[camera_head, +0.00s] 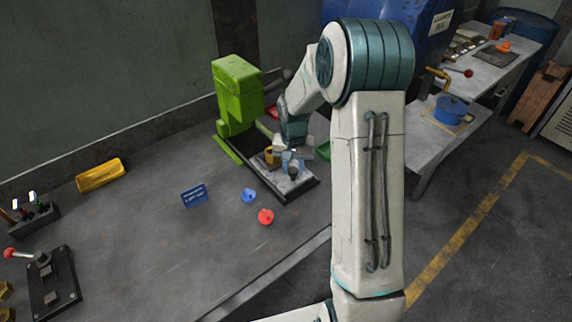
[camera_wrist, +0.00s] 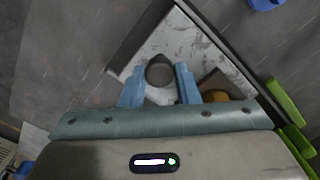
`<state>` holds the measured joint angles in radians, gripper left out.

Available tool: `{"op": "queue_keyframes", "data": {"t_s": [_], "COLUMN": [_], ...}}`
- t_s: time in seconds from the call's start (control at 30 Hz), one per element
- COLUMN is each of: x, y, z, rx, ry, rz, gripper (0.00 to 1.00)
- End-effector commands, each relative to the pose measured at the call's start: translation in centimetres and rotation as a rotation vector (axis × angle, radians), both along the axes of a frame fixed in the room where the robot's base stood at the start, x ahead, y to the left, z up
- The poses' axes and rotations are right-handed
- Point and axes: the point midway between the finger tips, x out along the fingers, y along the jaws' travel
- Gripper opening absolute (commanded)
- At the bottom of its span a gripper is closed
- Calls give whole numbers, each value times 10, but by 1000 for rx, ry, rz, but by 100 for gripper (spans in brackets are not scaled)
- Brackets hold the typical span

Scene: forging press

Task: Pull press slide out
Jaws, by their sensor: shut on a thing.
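The green press (camera_head: 237,92) stands by the wall left of my arm in the head view. Its pale metal slide plate (camera_head: 297,187) lies in a dark frame at the foot of the press and reaches out toward the front. A dark round knob (camera_wrist: 160,71) stands on the plate near its front end. A brass-coloured piece (camera_head: 271,154) sits on the plate nearer the press; the wrist view shows it (camera_wrist: 214,88) right of the fingers. My gripper (camera_wrist: 160,84) has its two blue fingers on either side of the knob and is shut on it. In the head view my gripper (camera_head: 292,160) partly hides the plate.
A blue part (camera_head: 249,195), a red part (camera_head: 266,217) and a blue sign (camera_head: 194,195) stand on the grey table in front. A yellow tray (camera_head: 100,175) lies farther left. A red-knobbed lever unit (camera_head: 50,278) is at the lower left. Much of the middle table is clear.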

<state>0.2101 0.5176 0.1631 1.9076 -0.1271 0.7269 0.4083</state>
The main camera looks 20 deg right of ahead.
Motion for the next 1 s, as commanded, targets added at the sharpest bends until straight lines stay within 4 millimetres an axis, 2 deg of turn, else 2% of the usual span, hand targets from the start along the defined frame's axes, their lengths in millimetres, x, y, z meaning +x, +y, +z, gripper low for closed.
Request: {"op": "queue_keyframes", "data": {"t_s": [0.33,0.37,0.4,0.43,0.77,0.87,1.0], "x": [-2,-2,-2,-2,-2,-2,-1], "y": [-6,-7,-7,-7,-9,-8,-8], "z": [2,2,2,2,3,13,39], "rx": [6,6,6,6,5,4,3], "ry": [-4,-4,-2,-2,-2,-5,-9], "rz": [-10,-11,-12,-13,-15,-14,-13], "gripper": [0,34,45,50,50,50,50]}}
